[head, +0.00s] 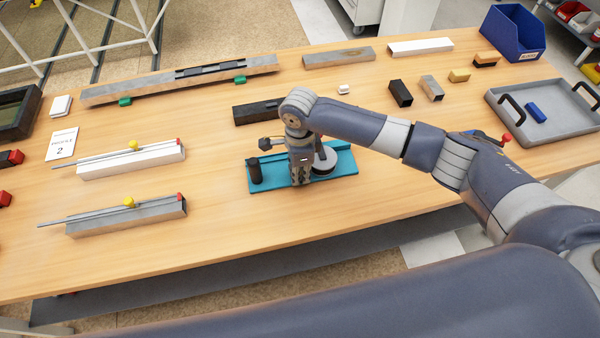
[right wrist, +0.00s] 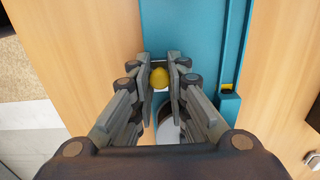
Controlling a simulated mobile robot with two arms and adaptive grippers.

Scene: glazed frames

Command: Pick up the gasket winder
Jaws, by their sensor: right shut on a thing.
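My right gripper (head: 301,178) points down over the teal holder (head: 346,160) near the table's front edge. In the right wrist view its fingers (right wrist: 160,72) are closed on a small piece with a yellow top (right wrist: 159,77), which I take to be the gasket winder. The fingers hide most of it, and I cannot tell whether it touches the holder. The teal holder (right wrist: 198,25) runs below it in the wrist view. A black cylinder (head: 255,171) stands at the holder's left end, and a round grey piece (head: 325,164) sits right of the fingers. My left gripper is out of view.
Two bars with rods and yellow knobs, one white (head: 150,160) and one grey (head: 150,215), lie left. A dark block (head: 255,112) lies behind the holder. A grey tray (head: 555,130) and a blue bin (head: 512,35) are right. The table front between the grey bar and holder is clear.

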